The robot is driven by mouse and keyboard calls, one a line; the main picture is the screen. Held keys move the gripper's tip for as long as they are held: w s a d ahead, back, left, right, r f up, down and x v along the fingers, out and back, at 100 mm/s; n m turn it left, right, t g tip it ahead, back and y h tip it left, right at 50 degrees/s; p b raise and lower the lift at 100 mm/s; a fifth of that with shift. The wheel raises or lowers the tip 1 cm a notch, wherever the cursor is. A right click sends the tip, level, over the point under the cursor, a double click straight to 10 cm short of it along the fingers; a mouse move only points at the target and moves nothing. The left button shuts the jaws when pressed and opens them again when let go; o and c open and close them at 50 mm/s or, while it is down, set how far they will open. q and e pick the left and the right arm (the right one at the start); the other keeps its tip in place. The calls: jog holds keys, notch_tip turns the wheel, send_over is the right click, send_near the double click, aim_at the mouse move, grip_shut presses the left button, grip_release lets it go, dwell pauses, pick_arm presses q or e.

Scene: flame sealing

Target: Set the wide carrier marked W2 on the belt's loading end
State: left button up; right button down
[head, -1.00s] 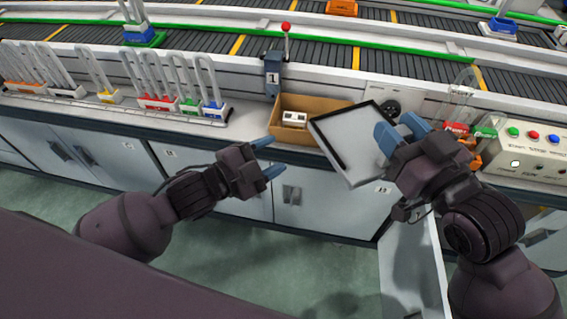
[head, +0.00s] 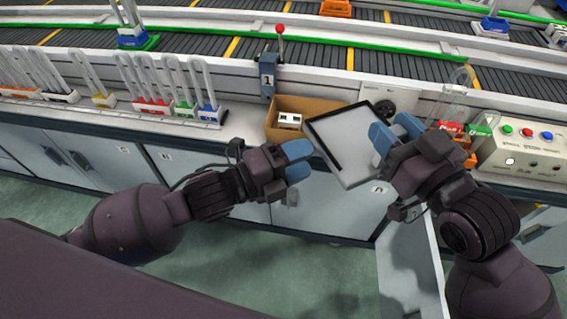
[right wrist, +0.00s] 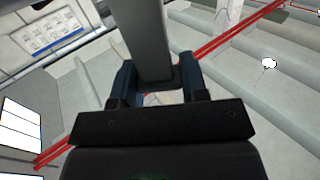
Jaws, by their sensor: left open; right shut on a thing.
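No W2 marking can be read in either view, so I cannot tell which thing is the wide carrier. My right gripper (head: 394,131) is shut on a flat light-grey panel with a black edge (head: 346,138), held tilted in front of the counter. In the right wrist view a grey bar (right wrist: 146,40) stands between the fingers. My left gripper (head: 301,162) is open and empty, just left of the panel's lower left edge. The belt (head: 200,45) runs along the back; a blue carrier on a green base (head: 136,39) is on its left part.
A cardboard box (head: 275,131) holding a small white item (head: 289,121) sits behind my left gripper. Racks of tubes (head: 150,107) line the counter at left. A red-knobbed lever (head: 279,30) and a button panel (head: 525,150) stand near. A cabinet door (head: 410,270) hangs open below.

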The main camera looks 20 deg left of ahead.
aim_at(339, 144)
pick_arm(q)
jog(key=x, duration=0.8)
jog(key=shift+w, duration=0.1)
pick_arm(e)
jog(key=shift+r, duration=0.1)
pick_arm(q)
grip_shut()
pick_arm(e)
jog(key=shift+r, duration=0.1)
jog(key=c, duration=1)
grip_release()
pick_arm(q)
jog(key=shift+r, duration=0.1)
pick_arm(e)
jog(key=o, duration=0.4)
jog(key=shift+o, duration=0.2)
